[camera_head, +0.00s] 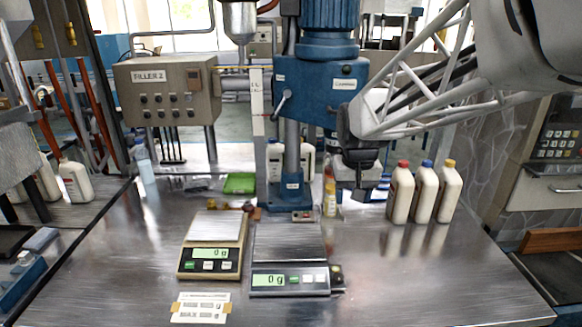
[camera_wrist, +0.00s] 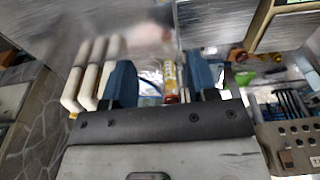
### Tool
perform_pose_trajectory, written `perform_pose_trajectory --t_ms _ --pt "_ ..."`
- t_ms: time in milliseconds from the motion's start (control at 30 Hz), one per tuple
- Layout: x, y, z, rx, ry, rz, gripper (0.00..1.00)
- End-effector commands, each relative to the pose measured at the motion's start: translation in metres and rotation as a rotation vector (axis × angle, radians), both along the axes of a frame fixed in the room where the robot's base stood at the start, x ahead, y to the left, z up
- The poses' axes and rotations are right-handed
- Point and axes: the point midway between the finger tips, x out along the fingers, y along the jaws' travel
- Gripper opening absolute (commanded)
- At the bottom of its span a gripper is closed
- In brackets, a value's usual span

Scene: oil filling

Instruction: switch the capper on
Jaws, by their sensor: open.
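The capper (camera_head: 320,88) is a blue machine with a ribbed motor on top and a label on its front, standing on a column behind the scales. A small box with a red button (camera_head: 302,216) sits at the foot of the column; whether it is the capper's switch I cannot tell. My gripper (camera_head: 360,186) hangs to the right of the column, below the blue head, its fingers pointing down. In the wrist view my gripper (camera_wrist: 160,75) is open, with two blue fingers apart and nothing held. The yellow-labelled small bottle (camera_wrist: 170,75) appears beyond the gap.
Three white bottles (camera_head: 424,191) with red, blue and yellow caps stand right of my gripper. Two scales (camera_head: 210,262) reading 0 g are at the front. A filler control box (camera_head: 166,92) is at the back left. The table's front right is clear.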

Motion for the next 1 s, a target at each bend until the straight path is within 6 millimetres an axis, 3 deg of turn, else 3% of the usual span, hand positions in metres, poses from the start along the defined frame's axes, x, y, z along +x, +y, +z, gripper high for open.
perform_pose_trajectory --t_ms 100,567,1000 --pt "0.031 0.005 -0.009 0.0 0.013 0.001 0.53" --pt "0.14 0.026 -0.053 0.001 0.053 0.005 0.53" --pt "0.235 0.05 -0.118 0.0 0.091 0.007 0.53"
